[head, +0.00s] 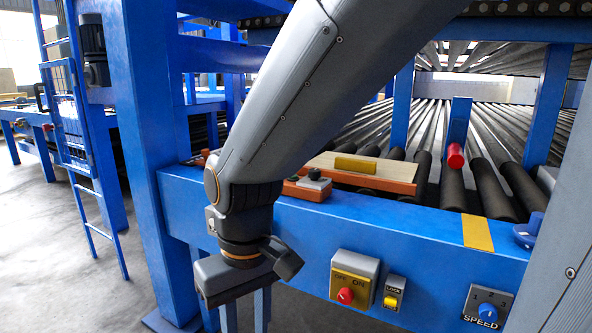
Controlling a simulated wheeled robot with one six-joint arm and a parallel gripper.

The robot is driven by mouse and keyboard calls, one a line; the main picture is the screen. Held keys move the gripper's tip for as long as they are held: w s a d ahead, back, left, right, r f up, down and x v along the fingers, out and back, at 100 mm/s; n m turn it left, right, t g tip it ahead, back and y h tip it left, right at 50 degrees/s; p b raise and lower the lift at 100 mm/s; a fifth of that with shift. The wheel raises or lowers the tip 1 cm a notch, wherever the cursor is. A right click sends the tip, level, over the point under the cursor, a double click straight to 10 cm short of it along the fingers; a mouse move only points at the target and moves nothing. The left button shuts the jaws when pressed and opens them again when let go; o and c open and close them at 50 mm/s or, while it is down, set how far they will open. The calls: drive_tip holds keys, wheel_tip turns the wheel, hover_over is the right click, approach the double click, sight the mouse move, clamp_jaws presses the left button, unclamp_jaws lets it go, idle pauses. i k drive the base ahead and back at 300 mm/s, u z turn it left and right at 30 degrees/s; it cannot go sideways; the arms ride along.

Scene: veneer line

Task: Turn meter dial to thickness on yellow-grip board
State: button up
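A pale wooden board with an orange-red front edge (385,179) lies behind the blue front rail, with a yellow grip (356,164) on top. A small orange-red box with a dark knob (314,178) on a grey top sits to its left; it may be the meter, but its markings are too small to read. My gripper (246,325) hangs pointing down in front of the rail, left of and below the box, touching neither. Its two fingers look apart with nothing between them; the tips reach the lower picture edge.
The blue rail (400,238) carries a red OFF/ON knob (345,296), a yellow LOCK switch (391,302) and a blue SPEED knob (488,312). Dark rollers (490,190) and a red cylinder (455,155) lie behind. A blue post (150,130) stands left; open floor (45,250) beyond.

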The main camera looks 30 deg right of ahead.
sight(313, 173)
drive_tip(key=u, duration=0.35)
drive_tip(key=k, duration=0.45)
drive_tip(key=u, duration=0.85)
drive_tip(key=i, duration=0.65)
drive_tip(key=z, duration=0.75)
drive_tip(key=i, duration=0.7)
drive_tip(key=z, duration=0.7)
